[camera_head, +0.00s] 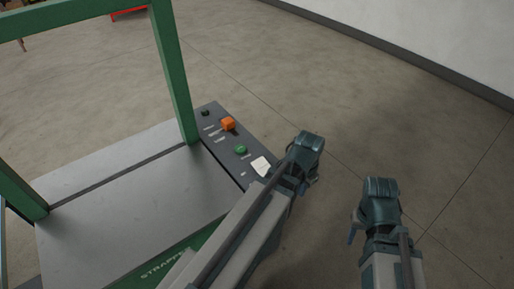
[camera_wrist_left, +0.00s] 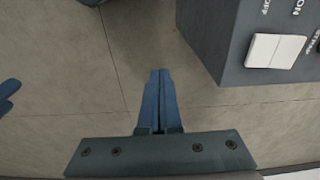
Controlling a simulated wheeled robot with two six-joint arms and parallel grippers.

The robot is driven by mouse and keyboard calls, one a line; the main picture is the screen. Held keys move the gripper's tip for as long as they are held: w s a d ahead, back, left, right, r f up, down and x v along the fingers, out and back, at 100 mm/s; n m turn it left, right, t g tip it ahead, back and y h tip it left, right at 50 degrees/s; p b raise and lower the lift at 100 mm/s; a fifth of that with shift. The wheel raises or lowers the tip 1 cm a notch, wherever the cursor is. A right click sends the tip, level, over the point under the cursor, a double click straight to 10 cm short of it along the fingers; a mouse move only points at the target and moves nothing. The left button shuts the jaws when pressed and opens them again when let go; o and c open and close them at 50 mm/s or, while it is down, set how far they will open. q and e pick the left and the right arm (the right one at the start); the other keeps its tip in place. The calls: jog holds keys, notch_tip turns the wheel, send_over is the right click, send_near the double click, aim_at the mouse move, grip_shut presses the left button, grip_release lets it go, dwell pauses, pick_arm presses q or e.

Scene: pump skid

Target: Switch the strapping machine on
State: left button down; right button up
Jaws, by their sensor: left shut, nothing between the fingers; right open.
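The strapping machine (camera_head: 110,205) has a grey top, a green arch and "STRAPP" lettering on its front. Its dark control panel (camera_head: 212,120) runs along the right side. On it are a black knob (camera_head: 205,113), an orange control (camera_head: 228,124), a green button (camera_head: 240,149) and a white rocker switch (camera_head: 261,165). The left wrist view shows the white rocker (camera_wrist_left: 275,50) near the panel's corner, beside "ON" lettering. My left gripper (camera_wrist_left: 160,75) is shut and empty, beside the panel over the floor, apart from the rocker. My right gripper (camera_head: 352,238) is open and empty, further right.
Concrete floor (camera_head: 410,120) lies open right of the machine. A pale wall (camera_head: 430,40) with a dark skirting stands at the back right. A red object (camera_head: 128,14) is far off at the top. The green arch (camera_head: 175,80) rises close to the panel.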

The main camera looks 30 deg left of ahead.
pick_arm(q)
jog(key=w+a+r+t+p, duration=0.1)
jog(key=w+a+r+p, duration=0.3)
jog(key=a, duration=0.5)
notch_tip(320, 180, up, 6)
jog(key=t+p, duration=0.2)
jog(key=p, duration=0.1)
send_over(258, 160)
jog(key=s, duration=0.4)
jog(key=shift+s+d+f, duration=0.2)
jog(key=shift+d, duration=0.15)
pick_arm(e)
notch_tip(258, 160, up, 9)
jog(key=shift+f, duration=0.2)
pick_arm(q)
jog(key=shift+f, duration=0.15)
pick_arm(e)
jog(key=shift+f, duration=0.15)
pick_arm(q)
jog(key=b+x, duration=1.2)
jog(key=shift+s+a+f, duration=0.1)
jog(key=shift+s+f, duration=0.25)
jog(key=shift+w+a+f+b, duration=0.1)
jog(key=shift+a+f+b, duration=0.1)
jog(key=shift+f+b, duration=0.55)
jog(key=shift+r, duration=0.15)
pick_arm(e)
notch_tip(258, 160, down, 13)
